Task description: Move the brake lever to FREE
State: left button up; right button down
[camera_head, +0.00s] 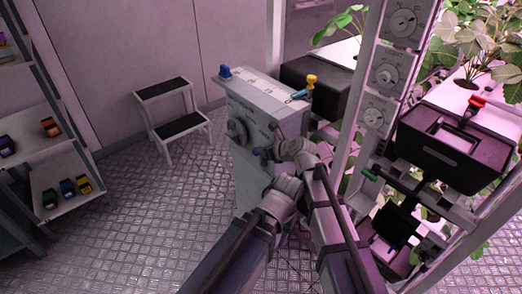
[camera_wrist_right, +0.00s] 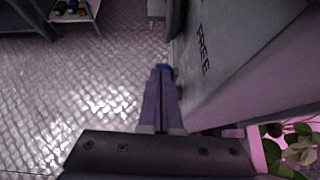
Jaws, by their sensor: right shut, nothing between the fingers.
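A grey cabinet (camera_head: 262,92) stands in the middle of the head view, with a round dial (camera_head: 237,131) on its front. In the right wrist view the word FREE (camera_wrist_right: 203,50) is printed on its grey face. A small blue end (camera_wrist_right: 165,69), perhaps the brake lever's, shows at the fingertips of my right gripper (camera_wrist_right: 161,76). That gripper is shut and empty, beside the panel left of FREE. In the head view my right gripper (camera_head: 262,153) is at the cabinet's front, small and partly hidden. The lever's shaft cannot be made out.
Shelves (camera_head: 72,165) with small boxes are at far left. A post with dials (camera_head: 385,75) and plants are at right. The floor at left is open.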

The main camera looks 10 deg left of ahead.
jog(key=shift+w+a+r, duration=0.15)
jog(key=shift+w+a, duration=0.1)
jog(key=shift+a, duration=0.05)
pick_arm(q)
jog(key=shift+a+r, duration=0.1)
pick_arm(e)
jog(key=shift+s+d, duration=0.1)
pick_arm(q)
notch_tip(320, 180, up, 11)
jog(key=p, duration=1.1)
jog(key=shift+s+a, duration=0.25)
pick_arm(e)
jog(key=s+d+r, duration=0.3)
jog(key=r, duration=0.7)
jog(key=shift+s+d+r, duration=0.2)
jog(key=shift+d+r, duration=0.1)
jog(key=shift+d, duration=0.05)
pick_arm(q)
jog(key=shift+f, duration=0.2)
